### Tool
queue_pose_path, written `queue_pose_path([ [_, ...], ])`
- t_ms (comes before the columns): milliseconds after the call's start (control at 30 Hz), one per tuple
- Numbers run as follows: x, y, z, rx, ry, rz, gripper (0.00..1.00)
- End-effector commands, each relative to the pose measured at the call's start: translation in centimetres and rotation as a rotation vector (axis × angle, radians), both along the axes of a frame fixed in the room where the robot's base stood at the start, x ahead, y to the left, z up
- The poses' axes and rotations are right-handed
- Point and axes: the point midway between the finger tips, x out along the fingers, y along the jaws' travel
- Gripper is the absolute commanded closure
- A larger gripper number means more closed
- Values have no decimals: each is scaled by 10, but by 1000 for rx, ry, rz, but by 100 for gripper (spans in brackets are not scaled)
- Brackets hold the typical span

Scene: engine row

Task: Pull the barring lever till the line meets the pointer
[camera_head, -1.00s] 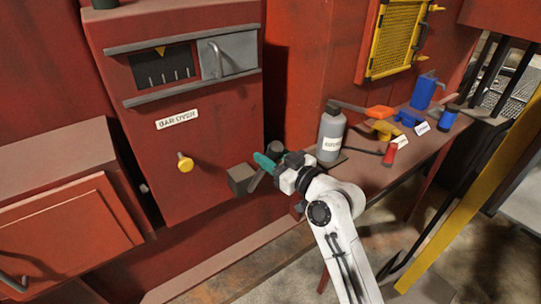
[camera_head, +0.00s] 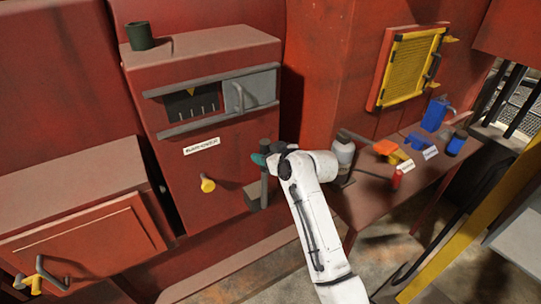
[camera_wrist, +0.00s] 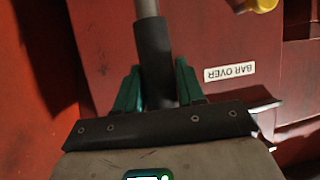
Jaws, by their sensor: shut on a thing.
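The barring lever is an upright bar with a dark grip (camera_wrist: 153,62). It rises from a grey block low on the right side of the red cabinet (camera_head: 235,150). My gripper (camera_head: 262,159) has its teal fingers closed around the dark grip, one on each side in the wrist view. My wrist hides part of the lever in the head view. The dark window (camera_head: 193,103) high on the cabinet shows a yellow pointer (camera_head: 191,91) at its top edge and several pale lines below. Which line is the one to match is too small to tell.
A grey shutter (camera_head: 250,90) stands beside the window. A yellow knob (camera_head: 207,185) juts from the cabinet left of the lever. A dark cup (camera_head: 140,36) stands on the cabinet.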

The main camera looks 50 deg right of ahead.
Motion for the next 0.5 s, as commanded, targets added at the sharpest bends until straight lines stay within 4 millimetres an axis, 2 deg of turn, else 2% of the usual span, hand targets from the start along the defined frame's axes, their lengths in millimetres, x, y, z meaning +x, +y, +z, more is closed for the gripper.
queue_pose_path([
  [200, 15, -5, 2, 15, 54, -1, 100],
  [500, 20, -6, 0, 21, 70, -1, 100],
])
